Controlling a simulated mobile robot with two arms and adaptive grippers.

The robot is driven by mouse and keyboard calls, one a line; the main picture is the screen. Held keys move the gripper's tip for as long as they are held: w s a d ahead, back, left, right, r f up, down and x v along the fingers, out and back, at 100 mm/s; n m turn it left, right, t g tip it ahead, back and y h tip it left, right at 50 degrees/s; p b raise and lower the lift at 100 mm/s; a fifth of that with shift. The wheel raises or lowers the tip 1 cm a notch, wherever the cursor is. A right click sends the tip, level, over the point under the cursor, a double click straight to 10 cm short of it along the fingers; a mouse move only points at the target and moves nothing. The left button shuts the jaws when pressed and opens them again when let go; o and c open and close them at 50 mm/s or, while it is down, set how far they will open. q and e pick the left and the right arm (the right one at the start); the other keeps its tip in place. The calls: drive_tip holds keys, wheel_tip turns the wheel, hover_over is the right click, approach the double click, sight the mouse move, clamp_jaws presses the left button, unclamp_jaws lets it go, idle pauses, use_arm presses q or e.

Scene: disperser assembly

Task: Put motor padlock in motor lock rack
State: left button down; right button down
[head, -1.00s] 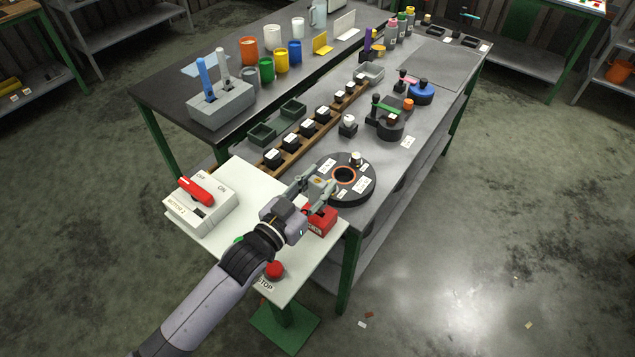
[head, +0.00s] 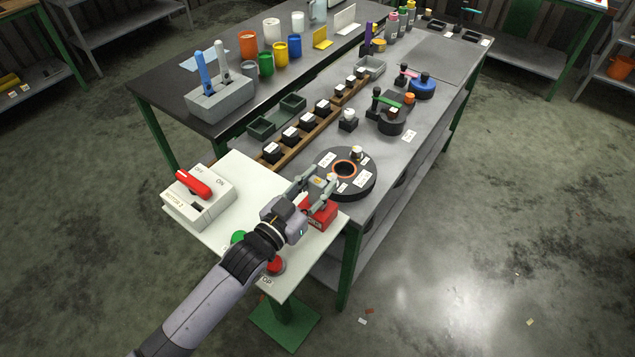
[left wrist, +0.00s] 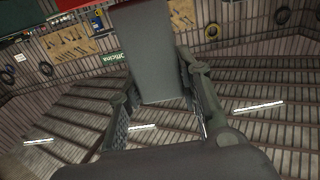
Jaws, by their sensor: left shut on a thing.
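I cannot tell whether the block touches the table. No lock rack can be made out for certain. A white switch box (head: 212,208) marked MOTOR 2, with a red handle, stands at the left. My right gripper is not in view.
A black round disc with an orange ring (head: 361,184) lies just behind the gripper. A green button (head: 238,237) and a red stop button (head: 276,265) are beside my left arm. A wooden rail (head: 297,146) with several dark blocks runs back. White top is bare near the switch box.

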use_arm(q)
drive_tip(key=shift+f, duration=0.35)
drive_tip(key=c, duration=1.1)
unclamp_jaws()
wheel_tip(320, 180, up, 10)
drive_tip(key=shift+r, duration=0.1)
